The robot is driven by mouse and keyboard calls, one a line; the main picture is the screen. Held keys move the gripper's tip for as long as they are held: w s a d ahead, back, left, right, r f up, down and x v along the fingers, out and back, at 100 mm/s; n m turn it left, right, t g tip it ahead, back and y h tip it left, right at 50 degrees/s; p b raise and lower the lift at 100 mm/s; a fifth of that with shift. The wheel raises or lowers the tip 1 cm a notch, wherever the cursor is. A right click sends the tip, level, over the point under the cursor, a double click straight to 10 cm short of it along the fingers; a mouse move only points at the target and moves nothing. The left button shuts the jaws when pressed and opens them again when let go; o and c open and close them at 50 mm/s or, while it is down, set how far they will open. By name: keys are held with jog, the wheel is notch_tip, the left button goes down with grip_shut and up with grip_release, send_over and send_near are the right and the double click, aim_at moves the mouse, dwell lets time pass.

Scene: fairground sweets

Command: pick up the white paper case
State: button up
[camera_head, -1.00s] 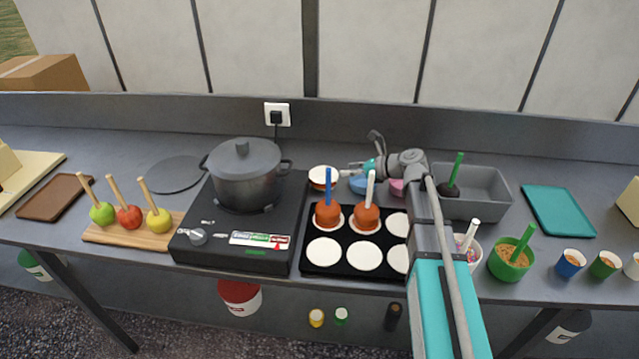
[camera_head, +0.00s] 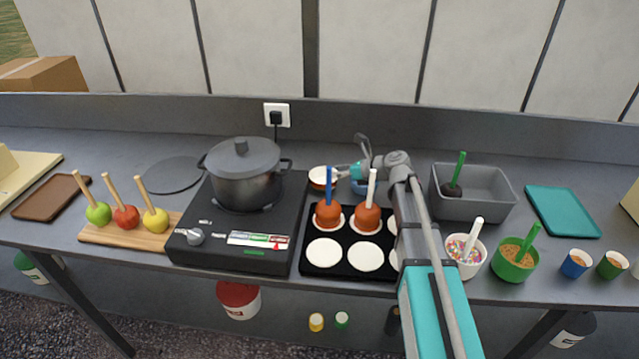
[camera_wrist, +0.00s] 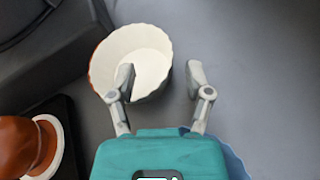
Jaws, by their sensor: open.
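The white paper case (camera_head: 322,173) stands on the worktop behind the black mould tray, right of the pot; an orange-brown edge shows on its outside. In the wrist view the case (camera_wrist: 145,45) lies open side up at upper left. My gripper (camera_wrist: 160,78) is open and empty. Its left finger overlaps the inside of the case in the picture, and its right finger is beyond the case's right side; height above it is hard to tell. In the head view my gripper (camera_head: 343,170) is just right of the case.
A blue case (camera_head: 366,187) sits close by on the right, partly hidden by my wrist. Two brown toffee apples with sticks (camera_head: 367,218) stand on the tray (camera_head: 345,268) in front. The pot (camera_head: 242,180) on the hob is left. A grey bin (camera_head: 495,205) stands right.

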jog(key=shift+c, duration=0.2)
grip_shut()
jog(key=shift+r, duration=0.2)
notch_tip(320, 180, up, 10)
jog(key=p, duration=1)
jog(key=shift+f, duration=0.2)
dwell(0.6)
